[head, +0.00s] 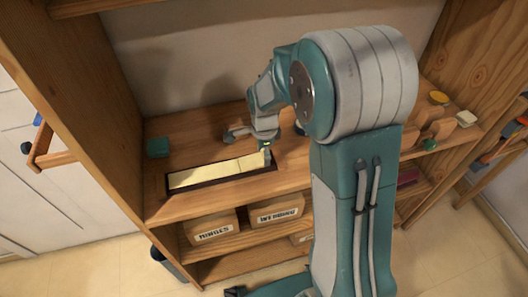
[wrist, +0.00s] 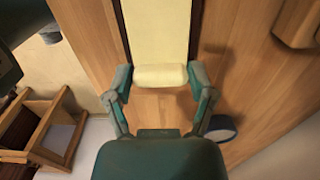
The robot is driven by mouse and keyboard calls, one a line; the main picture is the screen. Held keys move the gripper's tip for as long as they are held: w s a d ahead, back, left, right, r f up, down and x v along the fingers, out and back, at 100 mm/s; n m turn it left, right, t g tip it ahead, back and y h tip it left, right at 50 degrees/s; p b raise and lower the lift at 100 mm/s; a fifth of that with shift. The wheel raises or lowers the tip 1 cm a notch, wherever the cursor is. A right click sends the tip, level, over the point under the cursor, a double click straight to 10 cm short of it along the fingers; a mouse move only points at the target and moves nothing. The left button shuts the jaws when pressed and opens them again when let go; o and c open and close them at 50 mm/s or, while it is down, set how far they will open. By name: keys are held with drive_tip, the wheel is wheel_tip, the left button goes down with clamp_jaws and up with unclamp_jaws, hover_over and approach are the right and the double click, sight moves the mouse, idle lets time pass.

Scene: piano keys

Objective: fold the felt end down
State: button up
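The felt (head: 215,172) is a long cream strip in a dark-rimmed recess on the wooden bench top. Its right end turns up a little in the head view. In the wrist view the felt (wrist: 157,30) runs down from the top edge to a rounded, raised end (wrist: 160,76). My gripper (wrist: 160,80) has its fingers apart, one on each side of that end. Whether the fingers touch its edges I cannot tell. In the head view my gripper (head: 252,138) is low over the right part of the strip, partly hidden by my arm.
A teal block (head: 158,147) stands left of the strip. Labelled boxes (head: 211,229) sit on the shelf below. A dark round item with a blue rim (wrist: 220,128) shows in the wrist view.

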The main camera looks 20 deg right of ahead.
sight(258, 159)
drive_tip(key=shift+w+a+r, duration=0.1)
drive_tip(key=shift+a+r, duration=0.15)
drive_tip(key=shift+r, duration=0.4)
drive_tip(key=shift+w+a+r, duration=0.1)
drive_tip(key=shift+a+r, duration=0.15)
drive_tip(key=shift+r, duration=0.4)
drive_tip(key=o, duration=1.1)
drive_tip(key=shift+o, duration=0.8)
drive_tip(key=shift+s+a+f, duration=0.1)
drive_tip(key=shift+a, duration=0.1)
wheel_tip(258, 159, up, 12)
